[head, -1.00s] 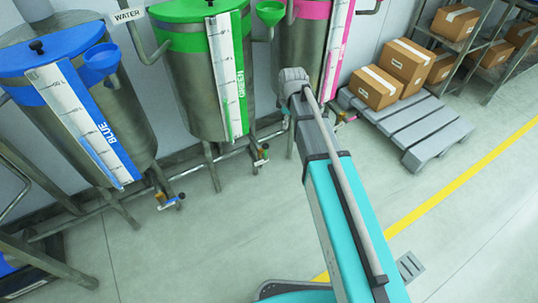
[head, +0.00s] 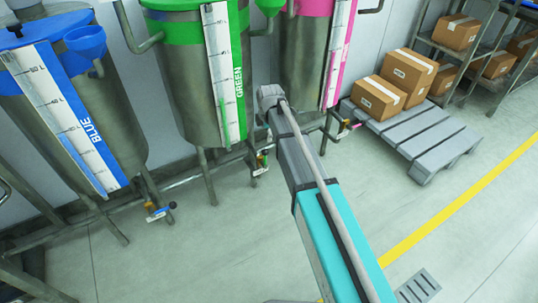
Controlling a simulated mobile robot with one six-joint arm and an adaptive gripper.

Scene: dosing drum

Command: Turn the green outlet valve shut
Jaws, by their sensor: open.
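The green drum (head: 185,75) stands on legs against the wall, with a green rim and a scale strip marked GREEN. Its outlet valve (head: 262,160) is low on the pipe at the drum's right foot, small, with a green handle. The handle's exact angle is too small to tell. My arm reaches up from the bottom right, and its grey far joint stands in front of the gap between the green and pink drums, just above and right of the green valve in the picture. My gripper does not show.
The blue drum (head: 105,110) with its blue-handled valve (head: 161,213) is at left. The pink drum (head: 300,60) and its valve (head: 347,128) are to the right. A grey pallet (head: 425,135) with boxes (head: 378,97) stands further right.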

